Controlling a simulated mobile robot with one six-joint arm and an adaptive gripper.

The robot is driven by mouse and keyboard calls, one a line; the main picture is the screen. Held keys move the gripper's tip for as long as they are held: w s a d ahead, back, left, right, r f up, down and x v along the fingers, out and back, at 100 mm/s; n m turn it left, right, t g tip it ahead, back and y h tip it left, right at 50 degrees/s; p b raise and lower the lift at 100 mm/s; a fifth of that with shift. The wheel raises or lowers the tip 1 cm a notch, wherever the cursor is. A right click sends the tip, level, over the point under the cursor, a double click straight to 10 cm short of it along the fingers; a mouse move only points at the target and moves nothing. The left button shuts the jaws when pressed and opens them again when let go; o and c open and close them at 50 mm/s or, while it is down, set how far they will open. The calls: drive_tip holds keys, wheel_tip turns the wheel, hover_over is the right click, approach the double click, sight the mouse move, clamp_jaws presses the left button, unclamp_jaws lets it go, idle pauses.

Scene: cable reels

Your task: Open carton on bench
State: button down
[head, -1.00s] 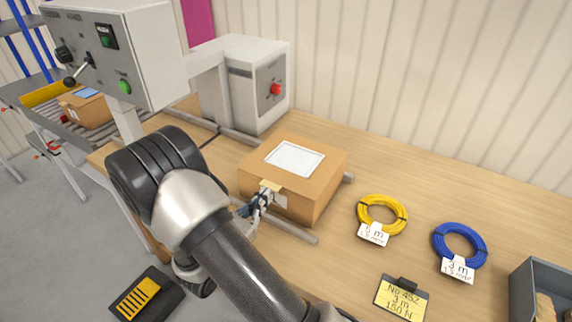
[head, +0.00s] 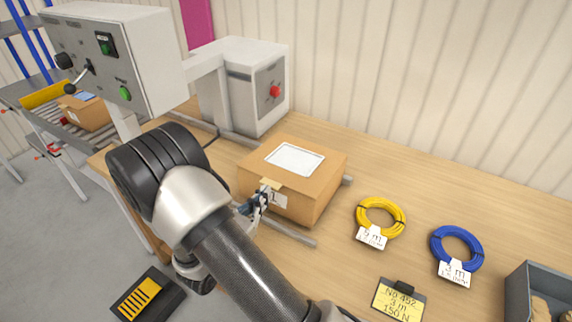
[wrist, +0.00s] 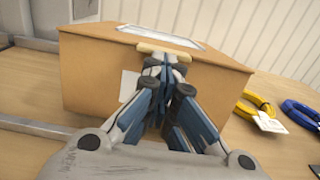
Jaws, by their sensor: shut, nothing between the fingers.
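The brown carton (head: 291,180) sits closed on the wooden bench (head: 450,195), with a white sheet (head: 295,159) on its top. A pale tab (head: 270,184) sticks out at the top edge of its front face, and a white label (head: 279,200) is below it. In the wrist view the carton (wrist: 90,80) fills the middle, and the tab (wrist: 150,47) is just above my fingertips. My gripper (head: 262,194) is shut and empty, close to the front face just under the tab. I cannot tell whether the fingertips (wrist: 166,66) touch the carton or tab.
A yellow cable coil (head: 381,217) and a blue one (head: 457,250) lie to the right. A yellow sign (head: 398,302) and a grey bin (head: 532,290) are nearer the front. A grey machine (head: 245,85) stands behind left. Metal rails (head: 288,234) run beside the carton.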

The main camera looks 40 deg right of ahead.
drive_tip(key=shift+d+r+p, duration=0.2)
drive_tip(key=shift+r+p, duration=1.65)
drive_tip(key=shift+r, duration=0.6)
drive_tip(key=shift+w+d+r+p, duration=0.35)
drive_tip(key=shift+d+r+p, duration=0.55)
drive_tip(key=shift+r, duration=0.2)
drive_tip(key=shift+w+d+r+p, duration=0.3)
drive_tip(key=shift+d+r+p, duration=0.55)
drive_tip(key=shift+r, duration=0.3)
drive_tip(key=shift+w+d+r+p, duration=0.35)
drive_tip(key=shift+d+r+p, duration=0.5)
drive_tip(key=shift+r, duration=0.25)
drive_tip(key=shift+w+d+r, duration=0.1)
drive_tip(key=shift+d+r, duration=0.05)
drive_tip(key=shift+d, duration=0.05)
